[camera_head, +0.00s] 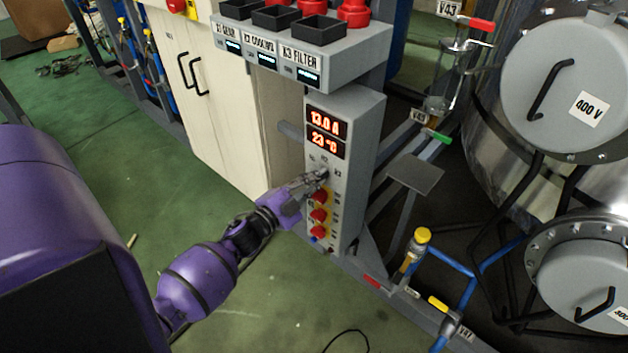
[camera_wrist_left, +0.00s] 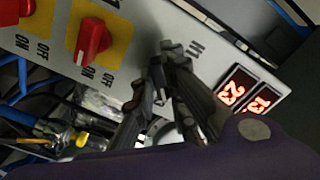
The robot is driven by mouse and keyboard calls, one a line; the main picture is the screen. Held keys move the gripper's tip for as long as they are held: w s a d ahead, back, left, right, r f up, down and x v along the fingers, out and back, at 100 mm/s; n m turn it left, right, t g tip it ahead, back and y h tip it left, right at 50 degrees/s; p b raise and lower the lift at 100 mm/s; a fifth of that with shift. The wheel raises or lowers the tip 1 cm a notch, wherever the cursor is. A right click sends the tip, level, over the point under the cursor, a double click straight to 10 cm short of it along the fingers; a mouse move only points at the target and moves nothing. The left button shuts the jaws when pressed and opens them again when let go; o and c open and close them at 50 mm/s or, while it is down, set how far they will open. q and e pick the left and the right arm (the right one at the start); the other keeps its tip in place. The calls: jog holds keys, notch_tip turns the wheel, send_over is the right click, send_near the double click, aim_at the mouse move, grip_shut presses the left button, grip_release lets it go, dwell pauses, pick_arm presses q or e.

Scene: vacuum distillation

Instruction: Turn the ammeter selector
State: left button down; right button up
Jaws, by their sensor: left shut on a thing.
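The grey control box (camera_head: 350,150) stands upright in the head view, with red-lit displays (camera_head: 325,133) reading 13.0 A and 23 °C. In the left wrist view, the gripper (camera_wrist_left: 165,75) meets the panel between the displays (camera_wrist_left: 245,93) and a red switch (camera_wrist_left: 92,42). My right gripper is not in view.
Red switches (camera_head: 319,216) on yellow plates sit just below the selector. A grey console (camera_head: 290,60) with black trays and red buttons overhangs the box. Pipes and a yellow-capped valve (camera_head: 422,236) stand to the right. Green floor is open to the left.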

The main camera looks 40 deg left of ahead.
pick_arm(q)
jog(key=shift+m, duration=0.3)
jog(key=c, duration=1.8)
grip_release()
jog(key=shift+s, duration=0.15)
jog(key=s+a, duration=0.1)
jog(key=s, duration=1)
jog(key=shift+s, duration=0.4)
